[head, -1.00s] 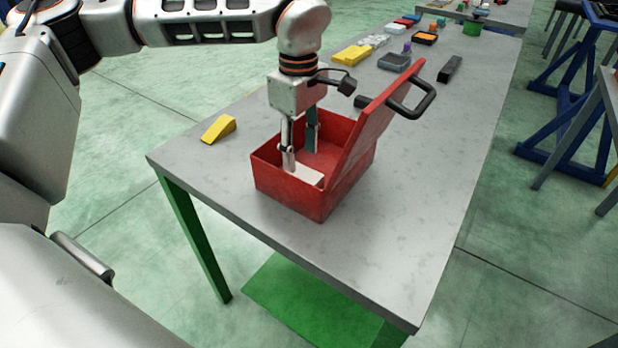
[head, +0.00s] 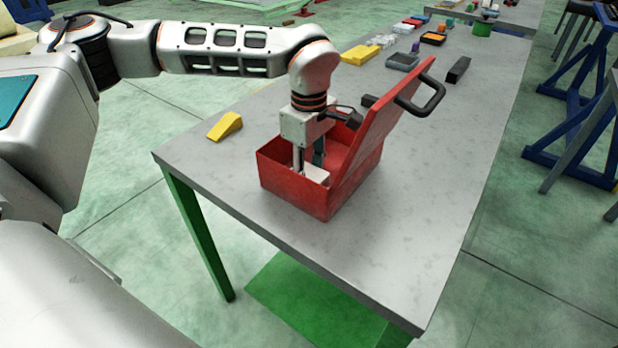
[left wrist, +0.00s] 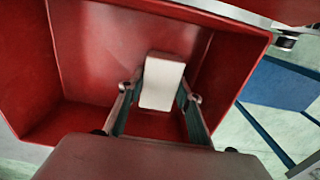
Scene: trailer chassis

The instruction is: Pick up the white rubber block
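The white rubber block (left wrist: 162,82) lies inside the open red box (left wrist: 80,60), on its floor. In the head view part of the block (head: 316,174) shows at the near side of the box (head: 300,196). My left gripper (left wrist: 160,88) reaches down into the box with its fingers apart, one on each side of the block. The fingertips are very close to the block's sides; I cannot tell whether they touch it. In the head view the box wall hides the tips of my left gripper (head: 308,172). My right gripper is in neither view.
The box's red lid (head: 385,112) stands raised on the right, its black handle (head: 420,97) outward. A yellow wedge (head: 225,126) lies left of the box on the grey table (head: 400,220). Several small items stand at the far end. The near right tabletop is clear.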

